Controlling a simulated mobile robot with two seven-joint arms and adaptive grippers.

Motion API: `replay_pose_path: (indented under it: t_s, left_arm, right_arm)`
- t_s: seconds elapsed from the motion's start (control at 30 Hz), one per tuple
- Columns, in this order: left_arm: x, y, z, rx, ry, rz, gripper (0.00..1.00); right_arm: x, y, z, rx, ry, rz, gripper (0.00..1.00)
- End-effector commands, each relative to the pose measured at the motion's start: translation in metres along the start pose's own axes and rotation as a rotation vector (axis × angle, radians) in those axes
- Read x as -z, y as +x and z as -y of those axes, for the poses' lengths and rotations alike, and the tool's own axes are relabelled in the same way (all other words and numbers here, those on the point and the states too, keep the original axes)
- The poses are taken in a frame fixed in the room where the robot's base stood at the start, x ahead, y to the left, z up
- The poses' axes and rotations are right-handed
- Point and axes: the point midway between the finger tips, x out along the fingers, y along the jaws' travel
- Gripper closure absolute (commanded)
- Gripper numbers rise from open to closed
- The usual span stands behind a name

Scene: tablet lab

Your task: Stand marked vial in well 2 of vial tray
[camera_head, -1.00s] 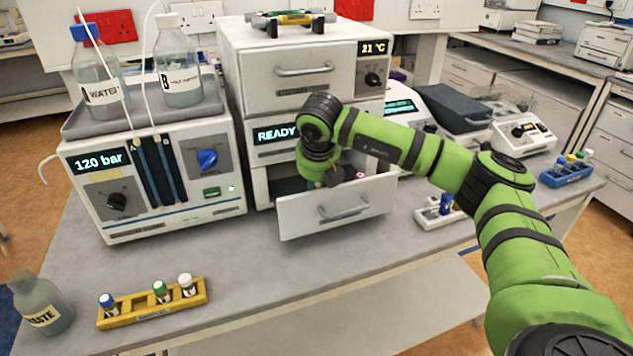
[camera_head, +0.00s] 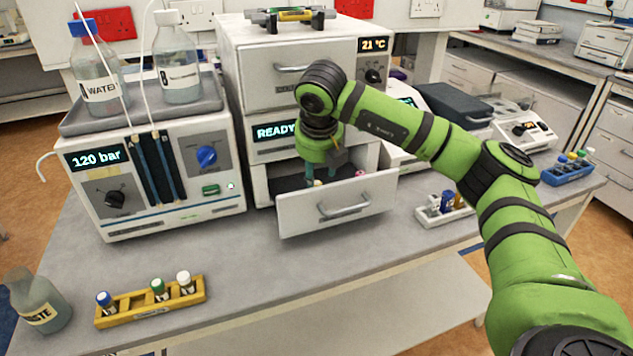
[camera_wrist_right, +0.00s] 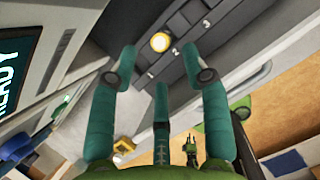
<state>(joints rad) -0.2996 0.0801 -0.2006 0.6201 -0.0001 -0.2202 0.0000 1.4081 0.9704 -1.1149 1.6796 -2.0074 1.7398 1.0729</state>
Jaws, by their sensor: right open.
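The open drawer (camera_head: 338,208) in the middle of the instrument stack holds a dark vial tray, seen in the right wrist view (camera_wrist_right: 185,45) with numbers 2 and 3 beside its wells. A vial with a pale yellow cap (camera_wrist_right: 160,42) stands in the tray, near the number 2. Its cap also shows in the head view (camera_head: 318,183). I cannot read any mark on it. My right gripper (camera_head: 314,175) is above the drawer, its fingers (camera_wrist_right: 160,62) spread around empty space, with the cap beyond their tips. My left gripper is out of view.
A pink cap (camera_head: 361,173) shows behind the drawer front. A yellow rack (camera_head: 150,307) with several vials and a waste bottle (camera_head: 38,302) stand at front left. A white rack (camera_head: 445,212) is right of the drawer. The front middle bench is clear.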

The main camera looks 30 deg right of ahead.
Motion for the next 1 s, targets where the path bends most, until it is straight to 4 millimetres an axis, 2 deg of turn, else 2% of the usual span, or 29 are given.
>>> replay_pose_path:
  t_s: [0.2, 0.4, 1.0]
  left_arm:
    - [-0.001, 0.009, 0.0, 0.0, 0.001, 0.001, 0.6]
    - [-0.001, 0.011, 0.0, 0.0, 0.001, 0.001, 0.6]
    - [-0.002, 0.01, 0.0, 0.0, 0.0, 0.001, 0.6]
  right_arm:
    - [0.0, -0.045, -0.001, -0.003, -0.003, 0.003, 0.52]
    - [0.001, -0.066, -0.001, -0.001, -0.002, -0.001, 0.52]
    - [0.0, -0.07, 0.0, 0.0, -0.002, -0.001, 0.52]
